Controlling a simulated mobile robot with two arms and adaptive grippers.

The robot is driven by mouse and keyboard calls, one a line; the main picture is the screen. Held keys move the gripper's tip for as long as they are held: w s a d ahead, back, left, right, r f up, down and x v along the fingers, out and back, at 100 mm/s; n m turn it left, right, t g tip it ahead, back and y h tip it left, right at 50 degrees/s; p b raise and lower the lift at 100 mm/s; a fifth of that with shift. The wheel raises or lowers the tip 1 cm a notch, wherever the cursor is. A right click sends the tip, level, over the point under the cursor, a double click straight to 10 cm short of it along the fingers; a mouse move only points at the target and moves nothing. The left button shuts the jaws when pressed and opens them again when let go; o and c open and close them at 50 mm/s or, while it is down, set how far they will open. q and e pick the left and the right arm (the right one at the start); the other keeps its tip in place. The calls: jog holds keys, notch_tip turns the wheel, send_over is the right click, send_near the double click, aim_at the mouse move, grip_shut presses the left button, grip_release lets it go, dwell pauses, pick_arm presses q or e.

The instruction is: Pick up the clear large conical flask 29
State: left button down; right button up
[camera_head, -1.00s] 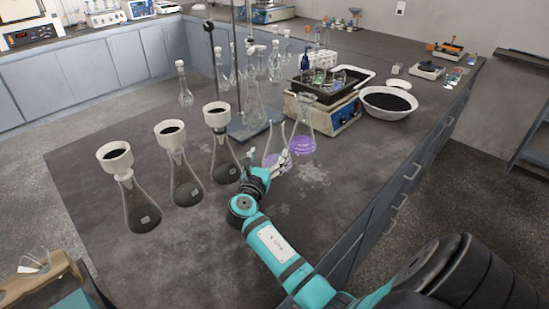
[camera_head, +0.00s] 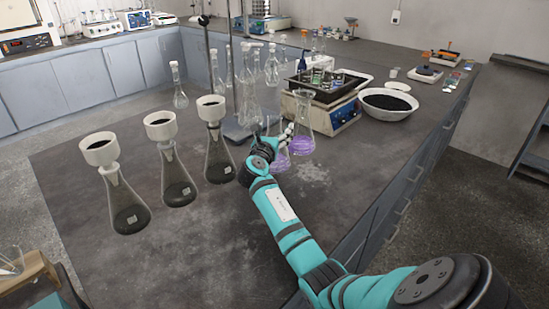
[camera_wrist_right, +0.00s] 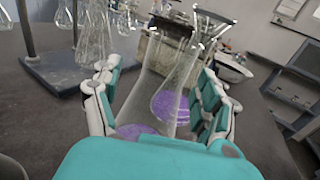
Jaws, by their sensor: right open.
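Two clear conical flasks with purple liquid stand close together on the dark bench in front of the blue shaker. The farther one (camera_head: 304,122) shows nearly whole in the head view. The nearer one (camera_head: 280,160) is partly hidden behind my right gripper (camera_head: 277,138). I cannot read which is number 29. In the right wrist view, my right gripper (camera_wrist_right: 158,88) is open, its fingers on either side of the nearer flask (camera_wrist_right: 138,112). The farther flask (camera_wrist_right: 176,98) shows behind it, overlapping it. Whether the fingers touch glass I cannot tell. My left gripper is not in view.
Several flasks with white funnels and dark contents, one of them here (camera_head: 216,145), stand left of my arm. A stand with a base plate (camera_head: 240,130) and clear glassware is behind. The shaker (camera_head: 335,113) and a bowl of black grains (camera_head: 387,103) are right. The front bench is clear.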

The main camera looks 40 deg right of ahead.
aim_at(273, 125)
jog(key=shift+r, duration=0.1)
jog(key=shift+c, duration=0.3)
jog(key=shift+a, duration=0.1)
grip_shut()
jog(key=shift+r, duration=0.2)
jog(key=shift+r+p, duration=0.35)
jog(key=shift+r, duration=0.9)
jog(key=s+a+r+p, duration=0.1)
jog(key=s+a+r, duration=0.1)
jog(key=s+a, duration=0.85)
jog(key=r+p, duration=0.1)
jog(key=p, duration=0.1)
jog(key=s+r+p, duration=0.1)
jog(key=r+p, duration=0.1)
jog(key=s+r+p, duration=0.1)
jog(key=r+p, duration=0.1)
jog(key=shift+d+r+p, duration=0.1)
jog(key=shift+d+p, duration=0.25)
jog(key=shift+p, duration=0.05)
